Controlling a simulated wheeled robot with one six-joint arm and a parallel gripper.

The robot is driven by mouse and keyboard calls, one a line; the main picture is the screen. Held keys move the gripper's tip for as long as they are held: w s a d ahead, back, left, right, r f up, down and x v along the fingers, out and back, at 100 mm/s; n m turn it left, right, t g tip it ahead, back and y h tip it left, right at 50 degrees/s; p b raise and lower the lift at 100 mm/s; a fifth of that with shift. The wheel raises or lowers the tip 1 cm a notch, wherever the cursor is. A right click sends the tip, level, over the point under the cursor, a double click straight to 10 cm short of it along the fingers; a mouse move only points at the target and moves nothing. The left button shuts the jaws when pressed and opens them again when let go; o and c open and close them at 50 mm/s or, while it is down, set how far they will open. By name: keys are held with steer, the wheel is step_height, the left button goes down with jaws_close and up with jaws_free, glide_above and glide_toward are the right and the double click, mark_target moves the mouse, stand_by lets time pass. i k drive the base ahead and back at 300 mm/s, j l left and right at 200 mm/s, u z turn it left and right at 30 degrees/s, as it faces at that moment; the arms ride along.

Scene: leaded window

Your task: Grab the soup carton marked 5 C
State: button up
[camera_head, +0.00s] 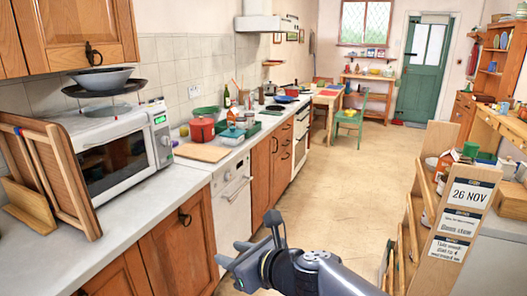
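No soup carton with a readable 5 C mark shows. An orange-and-white carton-like item (445,161) stands among goods on the wooden shelf rack (416,215) at the right; its label is too small to read. My gripper (247,244) is at the bottom middle, over the floor, with its dark fingers spread apart and nothing seen between them. It is well to the left of the rack and apart from it.
The left worktop (200,172) holds a microwave (112,150), a red pot (202,129) and boards. A signboard (462,215) reading "26 NOV" fronts the rack. The floor (335,190) between is clear towards a green door (424,70).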

mark_target(232, 114)
steer(key=i, duration=1.85)
steer(key=i+u, duration=0.1)
steer(key=i, duration=0.8)
steer(key=i+l+u, duration=0.1)
steer(key=i, duration=0.85)
steer(key=i+l+u, duration=0.2)
steer(key=i, duration=0.25)
steer(key=i+l+u, duration=0.25)
steer(key=i, duration=0.2)
